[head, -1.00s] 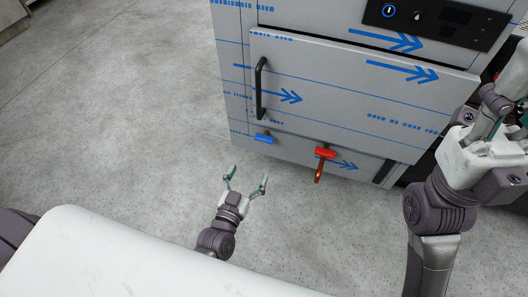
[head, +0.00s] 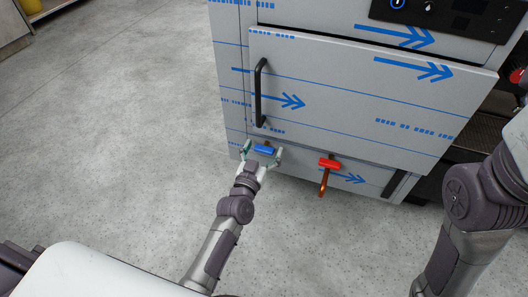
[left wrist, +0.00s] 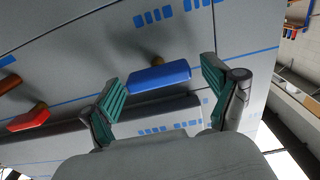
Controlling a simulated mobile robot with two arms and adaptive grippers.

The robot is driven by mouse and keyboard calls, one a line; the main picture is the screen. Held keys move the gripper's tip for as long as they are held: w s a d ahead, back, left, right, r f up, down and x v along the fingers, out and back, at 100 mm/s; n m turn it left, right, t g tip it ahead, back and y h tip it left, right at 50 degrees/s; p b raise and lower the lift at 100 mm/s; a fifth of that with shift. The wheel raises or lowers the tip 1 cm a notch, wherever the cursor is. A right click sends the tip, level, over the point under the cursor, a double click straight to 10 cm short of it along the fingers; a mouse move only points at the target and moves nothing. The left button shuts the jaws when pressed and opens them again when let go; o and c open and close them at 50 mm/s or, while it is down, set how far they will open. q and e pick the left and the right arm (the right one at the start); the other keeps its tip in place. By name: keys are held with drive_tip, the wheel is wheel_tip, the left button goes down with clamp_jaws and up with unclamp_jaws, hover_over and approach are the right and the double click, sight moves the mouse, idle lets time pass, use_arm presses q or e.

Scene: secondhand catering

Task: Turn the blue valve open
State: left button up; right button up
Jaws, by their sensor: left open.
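The blue valve (head: 264,149) is a small blue handle low on the front of the grey appliance, under the door. In the left wrist view the blue handle (left wrist: 159,76) lies crosswise between the fingers, with its brass stem behind it. My left gripper (head: 261,153) is open, with one finger on each side of the handle. In the left wrist view, my left gripper (left wrist: 162,92) shows small gaps between its green pads and the handle ends. My right arm is at the right edge of the head view; its gripper is out of view.
A red valve (head: 329,163) with a copper pipe below it sits to the right of the blue one. The appliance door (head: 360,95) has a black vertical handle (head: 260,92) above the blue valve. The floor to the left is clear.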

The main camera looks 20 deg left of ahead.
use_arm(q)
drive_tip(key=shift+w, duration=0.15)
drive_tip(key=shift+c, duration=0.3)
drive_tip(key=c, duration=1.1)
